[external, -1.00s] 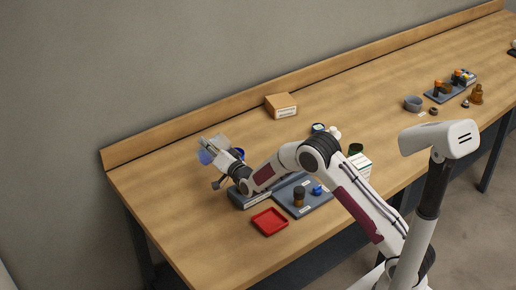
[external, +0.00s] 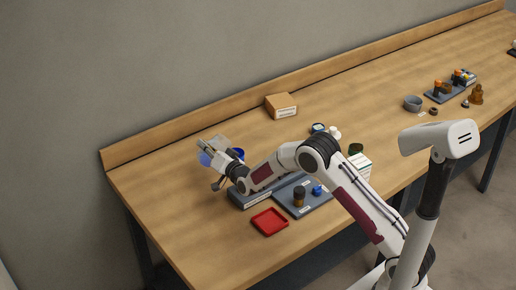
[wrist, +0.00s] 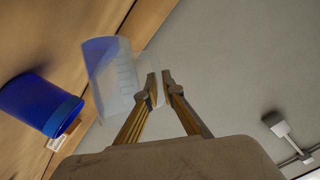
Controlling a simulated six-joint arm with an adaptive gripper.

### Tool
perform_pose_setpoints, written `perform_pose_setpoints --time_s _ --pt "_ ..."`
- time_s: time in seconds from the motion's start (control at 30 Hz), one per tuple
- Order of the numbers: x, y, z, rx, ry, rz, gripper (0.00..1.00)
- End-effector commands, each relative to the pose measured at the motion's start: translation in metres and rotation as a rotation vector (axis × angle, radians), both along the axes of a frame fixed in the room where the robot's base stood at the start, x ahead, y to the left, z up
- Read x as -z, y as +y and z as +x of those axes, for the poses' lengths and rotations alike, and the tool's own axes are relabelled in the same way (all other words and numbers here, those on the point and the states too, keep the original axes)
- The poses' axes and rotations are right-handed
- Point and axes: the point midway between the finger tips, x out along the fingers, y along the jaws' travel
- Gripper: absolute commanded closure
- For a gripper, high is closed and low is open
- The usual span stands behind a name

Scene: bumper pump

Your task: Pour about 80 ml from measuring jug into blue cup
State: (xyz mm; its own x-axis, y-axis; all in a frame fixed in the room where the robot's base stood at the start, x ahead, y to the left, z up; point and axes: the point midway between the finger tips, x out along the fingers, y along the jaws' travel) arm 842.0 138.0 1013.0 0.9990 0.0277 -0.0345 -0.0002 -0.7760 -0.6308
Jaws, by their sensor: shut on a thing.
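The measuring jug (wrist: 124,78) is clear, with blue liquid along one side, and looks tilted in the wrist view. My gripper (wrist: 159,88) is shut on its handle side. In the external view my gripper (external: 208,145) holds the jug above the table's left part; blue shows at the jug's lower left (external: 205,158). The blue cup (wrist: 38,103) stands apart from the jug, at the left of the wrist view. I cannot see any stream of liquid or the cup's inside.
A red tray (external: 269,222) lies near the front edge, next to a grey board (external: 316,205) with a dark bottle (external: 299,195) and a small blue item. A cardboard box (external: 281,105) stands by the back ledge. The table's far left is clear.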

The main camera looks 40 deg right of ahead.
Motion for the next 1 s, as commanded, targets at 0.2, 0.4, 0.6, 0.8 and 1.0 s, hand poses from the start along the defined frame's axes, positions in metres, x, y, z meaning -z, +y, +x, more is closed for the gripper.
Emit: perform_pose_setpoints --time_s 0.2,0.4,0.6,0.8,1.0 --pt "0.001 0.002 0.001 0.001 0.014 -0.027 1.00" --pt "0.004 0.005 0.004 0.006 0.041 -0.074 1.00" --pt "0.011 0.010 0.007 0.011 0.073 -0.131 1.00" --pt "0.020 0.016 0.010 0.015 0.104 -0.183 1.00" --pt "0.027 0.021 0.013 0.018 0.133 -0.232 1.00"
